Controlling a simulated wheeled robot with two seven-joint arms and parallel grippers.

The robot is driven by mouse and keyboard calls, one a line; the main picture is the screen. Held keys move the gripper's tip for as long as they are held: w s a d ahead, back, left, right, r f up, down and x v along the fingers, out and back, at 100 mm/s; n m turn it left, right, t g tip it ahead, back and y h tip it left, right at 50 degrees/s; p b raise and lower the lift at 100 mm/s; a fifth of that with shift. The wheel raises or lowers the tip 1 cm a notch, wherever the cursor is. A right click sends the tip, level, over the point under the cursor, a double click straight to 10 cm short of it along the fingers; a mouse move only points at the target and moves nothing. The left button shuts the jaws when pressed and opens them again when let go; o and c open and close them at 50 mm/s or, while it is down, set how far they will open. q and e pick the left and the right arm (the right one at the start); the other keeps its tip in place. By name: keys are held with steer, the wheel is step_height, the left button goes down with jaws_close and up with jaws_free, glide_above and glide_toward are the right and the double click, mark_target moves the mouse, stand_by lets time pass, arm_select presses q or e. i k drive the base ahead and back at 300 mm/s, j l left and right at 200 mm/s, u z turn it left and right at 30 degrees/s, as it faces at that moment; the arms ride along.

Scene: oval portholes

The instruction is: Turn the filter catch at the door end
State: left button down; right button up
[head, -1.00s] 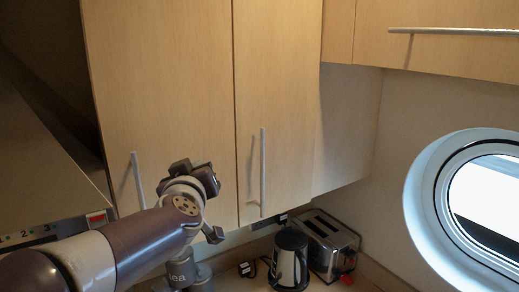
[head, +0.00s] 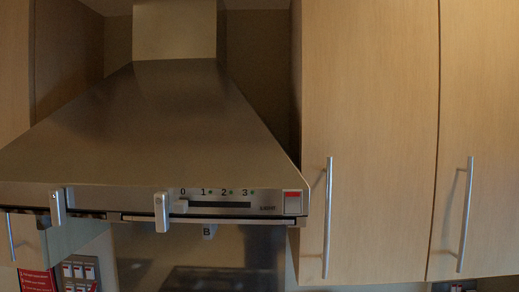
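The steel cooker hood (head: 160,130) fills the left and middle of the head view. Two small upright silver catches hang at its front lower edge: a left catch (head: 57,207) and a right catch (head: 161,212). Both point downward. A tag marked B (head: 208,232) hangs under the edge, right of the right catch. The picture does not show which catch is at the door end. Neither of my grippers is in view.
The hood front has a slider (head: 180,206) near 0 on a scale and a red-and-white label (head: 292,202). Tall cupboard doors with a near handle (head: 327,218) and a far handle (head: 466,215) stand to the right. Red-and-white switches (head: 80,272) are below left.

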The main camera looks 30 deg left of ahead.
mark_target(57, 199)
steer(key=u, duration=1.7)
steer(key=i+j+z, duration=0.1)
steer(key=j+z, duration=1)
steer(key=j, duration=0.25)
